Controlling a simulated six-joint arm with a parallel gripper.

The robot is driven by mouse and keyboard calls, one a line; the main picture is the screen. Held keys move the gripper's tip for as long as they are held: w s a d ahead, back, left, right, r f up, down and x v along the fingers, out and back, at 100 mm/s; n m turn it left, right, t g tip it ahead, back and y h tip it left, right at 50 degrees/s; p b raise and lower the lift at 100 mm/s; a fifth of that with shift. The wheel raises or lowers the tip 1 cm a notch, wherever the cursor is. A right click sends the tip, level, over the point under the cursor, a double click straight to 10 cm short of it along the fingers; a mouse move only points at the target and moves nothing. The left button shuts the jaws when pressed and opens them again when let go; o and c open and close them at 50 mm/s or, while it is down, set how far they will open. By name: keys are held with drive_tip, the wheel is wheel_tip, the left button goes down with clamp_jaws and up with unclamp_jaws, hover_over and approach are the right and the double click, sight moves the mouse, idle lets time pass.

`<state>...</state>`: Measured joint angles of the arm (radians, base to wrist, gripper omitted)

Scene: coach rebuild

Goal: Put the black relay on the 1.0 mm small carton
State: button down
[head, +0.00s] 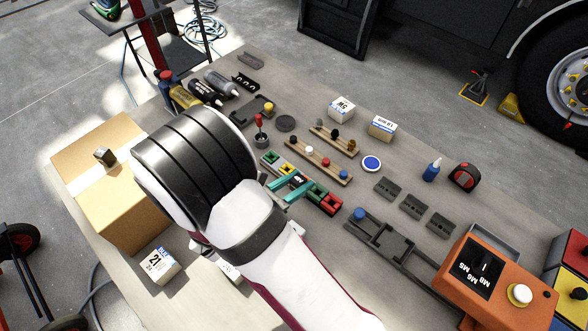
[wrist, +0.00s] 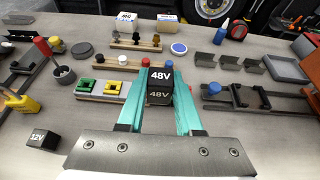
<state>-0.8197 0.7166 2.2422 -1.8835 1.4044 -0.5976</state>
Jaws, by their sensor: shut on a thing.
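A black relay marked 48V (wrist: 159,87) is between the teal fingers of my gripper (wrist: 157,100) in the wrist view. In the head view my gripper (head: 288,188) is shut on it over the row of coloured sockets (head: 323,199). I cannot tell whether the relay touches the row. The 1.0 mm small carton (head: 382,129) is tan with a blue and white label. It stands beyond the wooden peg strips and also shows at the back of the wrist view (wrist: 167,24). Its top looks clear.
A white-labelled carton (head: 341,108) stands left of the 1.0 mm carton. Peg strips (head: 318,163) and a blue-lidded round tin (head: 371,163) lie between my gripper and the cartons. Another black cube, marked 12V (wrist: 39,139), sits at the left in the wrist view.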

drive_tip(key=w+d+r, duration=0.1)
drive_tip(key=w+d, duration=1.1)
drive_tip(key=w+d+r, duration=0.2)
drive_tip(key=d, duration=0.9)
drive_tip(key=w+d+r, duration=0.2)
drive_tip(key=d, duration=0.9)
hover_over(384, 125)
wheel_tip(384, 125, down, 7)
drive_tip(key=shift+f, duration=0.1)
wheel_tip(384, 125, down, 4)
drive_tip(key=shift+a+r, duration=0.1)
drive_tip(key=shift+f, duration=0.2)
drive_tip(key=c, duration=0.6)
unclamp_jaws()
